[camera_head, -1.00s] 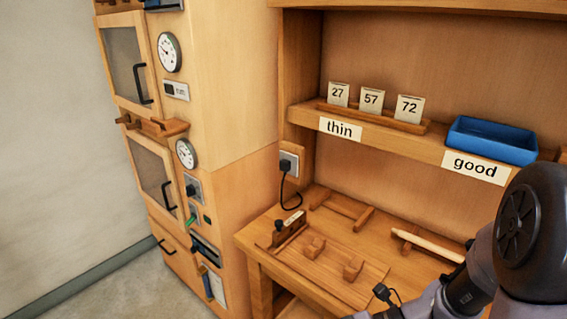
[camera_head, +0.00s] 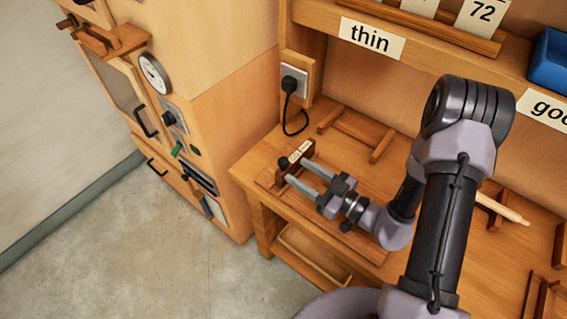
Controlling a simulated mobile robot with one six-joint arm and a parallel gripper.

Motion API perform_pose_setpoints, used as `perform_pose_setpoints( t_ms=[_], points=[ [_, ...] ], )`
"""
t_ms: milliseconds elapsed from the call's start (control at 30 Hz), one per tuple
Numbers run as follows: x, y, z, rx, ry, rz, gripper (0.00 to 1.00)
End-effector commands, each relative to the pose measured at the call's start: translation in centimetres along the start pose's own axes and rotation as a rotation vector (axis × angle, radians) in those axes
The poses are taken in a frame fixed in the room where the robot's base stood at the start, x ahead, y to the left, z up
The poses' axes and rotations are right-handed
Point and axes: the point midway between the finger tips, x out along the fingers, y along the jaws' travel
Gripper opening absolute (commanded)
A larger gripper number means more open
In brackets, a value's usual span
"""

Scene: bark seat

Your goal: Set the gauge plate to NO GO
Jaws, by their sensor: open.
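The gauge plate, a small pale label plate (camera_head: 299,151), sits on top of a dark wooden block (camera_head: 295,165) at the left front of the workbench. Its lettering is too small to read with certainty. A dark round knob (camera_head: 283,163) shows at the block's left end. My gripper (camera_head: 296,171) is open and empty, with its two grey fingers pointing left toward the block, close to its front side. I cannot tell whether the fingertips touch it. The gripper covers part of the board to the right of the block.
A shelf marked "thin" (camera_head: 372,38) holds number cards above the bench. A blue tray (camera_head: 550,62) stands at the right. A plug (camera_head: 290,86) with a black cable hangs behind the block. A cabinet with dials and switches (camera_head: 175,120) stands left; the floor before it is clear.

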Motion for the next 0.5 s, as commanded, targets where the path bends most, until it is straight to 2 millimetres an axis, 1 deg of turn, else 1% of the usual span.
perform_pose_setpoints(
  t_ms=[33, 200, 333, 500],
  points=[
    [1.2, -0.2, 0.2, -0.004, 0.001, -0.006, 0.48],
    [4.3, -0.1, 0.2, -0.003, 0.001, -0.004, 0.48],
    [5.7, -0.1, 0.1, -0.003, 0.001, -0.002, 0.48],
    [6.3, 0.0, -0.1, -0.001, 0.001, -0.001, 0.48]
  ],
)
